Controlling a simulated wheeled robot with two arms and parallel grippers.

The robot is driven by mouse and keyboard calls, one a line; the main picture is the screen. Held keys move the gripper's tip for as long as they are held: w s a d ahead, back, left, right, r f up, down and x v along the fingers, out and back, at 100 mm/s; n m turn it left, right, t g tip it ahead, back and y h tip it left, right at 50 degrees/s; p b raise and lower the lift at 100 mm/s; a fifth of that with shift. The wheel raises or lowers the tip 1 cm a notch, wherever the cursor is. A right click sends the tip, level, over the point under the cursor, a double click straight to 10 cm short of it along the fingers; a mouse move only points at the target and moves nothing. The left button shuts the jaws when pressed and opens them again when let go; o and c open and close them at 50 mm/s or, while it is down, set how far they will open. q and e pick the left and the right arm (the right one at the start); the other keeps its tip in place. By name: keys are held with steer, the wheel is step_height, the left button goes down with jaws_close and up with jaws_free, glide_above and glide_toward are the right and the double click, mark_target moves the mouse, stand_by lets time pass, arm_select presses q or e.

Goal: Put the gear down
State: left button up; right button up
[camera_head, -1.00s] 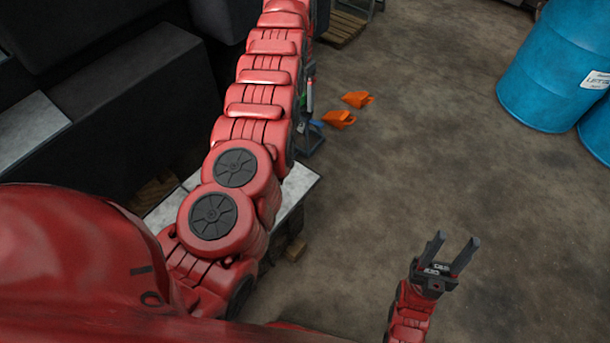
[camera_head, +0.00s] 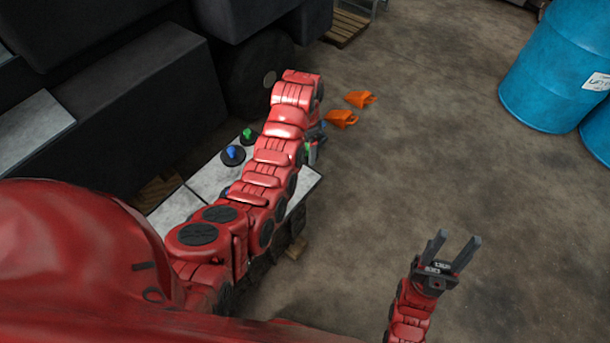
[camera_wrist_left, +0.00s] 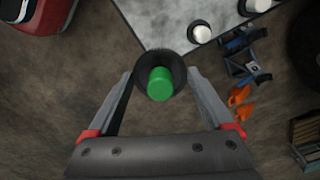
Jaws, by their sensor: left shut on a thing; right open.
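In the left wrist view, my left gripper (camera_wrist_left: 160,88) is shut on a gear (camera_wrist_left: 146,62), a dark round disc with a green knob (camera_wrist_left: 160,84). The gear is held just off a corner of the pale tabletop (camera_wrist_left: 165,20); its height cannot be told. In the head view my left arm hides most of the gripper, and only a bit of green and grey shows beside the arm. Two other gears, one with a blue knob (camera_head: 233,152) and one with a green knob (camera_head: 248,134), stand on the table (camera_head: 212,175). My right gripper (camera_head: 456,250) is open and empty over the floor.
A blue-grey metal stand (camera_wrist_left: 243,58) and orange chocks (camera_head: 342,119) are beyond the table. Blue barrels (camera_head: 550,75) stand at right. Dark forklift parts (camera_head: 140,90) bound the left. The middle floor is clear.

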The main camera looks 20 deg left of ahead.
arm_select(q)
steer(key=s+d+f+m, duration=0.1)
steer(key=s+d+f, duration=0.1)
steer(key=s+f, duration=0.35)
steer(key=s+d+f+m, duration=0.1)
steer(key=s+d+f, duration=0.2)
steer(key=s, duration=0.5)
steer(key=w+a+b, duration=0.1)
steer(key=w+b, duration=0.1)
steer(key=w, duration=0.1)
steer(key=w+a+f+b, duration=0.1)
steer(key=w+b, duration=0.1)
steer(key=w, duration=0.1)
steer(key=w+a+f+b, duration=0.1)
steer(key=w+a+b, duration=0.1)
steer(key=w+b, duration=0.1)
steer(key=shift+w, duration=0.35)
steer(key=w, duration=0.1)
steer(key=w+a, duration=0.1)
steer(key=w, duration=0.1)
steer(key=shift+w+a+r+b, duration=0.1)
steer(key=shift+w+r+b, duration=0.1)
steer(key=shift+w+b, duration=0.15)
steer(key=shift+w+a+f, duration=0.1)
steer(key=shift+w+a, duration=0.2)
steer(key=shift+w, duration=0.35)
step_height(320, 180, down, 4)
steer(key=shift+w+r+b, duration=0.1)
steer(key=shift+r+b, duration=0.15)
steer(key=shift+b, duration=0.1)
